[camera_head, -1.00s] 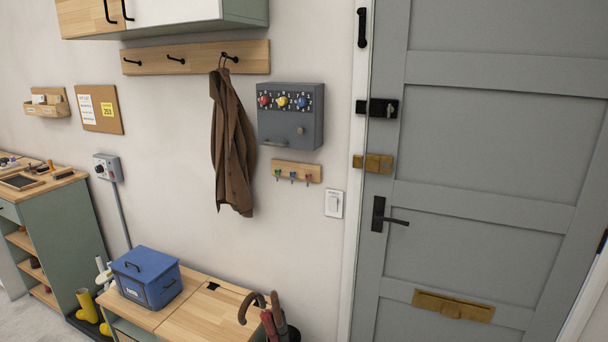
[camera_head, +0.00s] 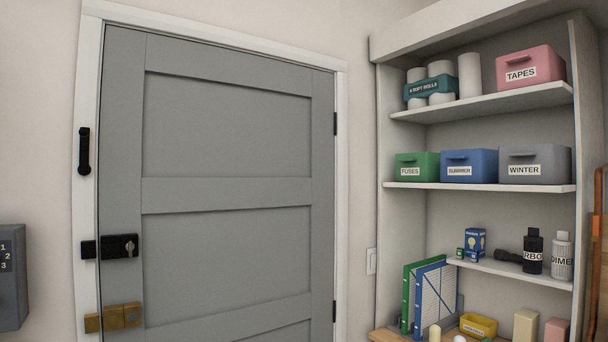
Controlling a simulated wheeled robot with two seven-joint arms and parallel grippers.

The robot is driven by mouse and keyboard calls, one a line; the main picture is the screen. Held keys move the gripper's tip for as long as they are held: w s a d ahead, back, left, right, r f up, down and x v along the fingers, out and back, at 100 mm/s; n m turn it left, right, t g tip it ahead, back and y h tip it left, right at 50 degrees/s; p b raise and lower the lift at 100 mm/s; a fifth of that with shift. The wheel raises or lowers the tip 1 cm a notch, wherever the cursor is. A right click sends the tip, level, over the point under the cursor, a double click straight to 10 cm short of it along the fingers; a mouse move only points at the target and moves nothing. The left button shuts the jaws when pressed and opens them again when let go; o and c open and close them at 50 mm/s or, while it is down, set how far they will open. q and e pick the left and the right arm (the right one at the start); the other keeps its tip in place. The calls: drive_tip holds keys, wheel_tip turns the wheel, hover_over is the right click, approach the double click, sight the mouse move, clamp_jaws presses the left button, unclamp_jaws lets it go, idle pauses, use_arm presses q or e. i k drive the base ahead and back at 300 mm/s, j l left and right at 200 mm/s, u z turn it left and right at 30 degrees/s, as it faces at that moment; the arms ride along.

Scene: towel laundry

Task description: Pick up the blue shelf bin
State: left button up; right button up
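The blue shelf bin (camera_head: 469,165), labelled "SUMMER", stands upright on the middle shelf at the right of the head view. A green bin (camera_head: 417,166) labelled "FUSES" is on its left and a grey bin (camera_head: 533,164) labelled "WINTER" is on its right, both close beside it. Its front with a handle and the label faces out. Neither of my grippers shows in this view.
A grey closed door (camera_head: 230,190) fills the left and middle. The upper shelf (camera_head: 480,103) holds a pink "TAPES" bin (camera_head: 530,68) and paper rolls (camera_head: 470,75). Below are bottles (camera_head: 533,252), a small blue box (camera_head: 475,240), binders (camera_head: 430,298) and a yellow tray (camera_head: 478,325).

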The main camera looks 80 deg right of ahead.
sight(476, 165)
drive_tip(key=z, duration=3.7)
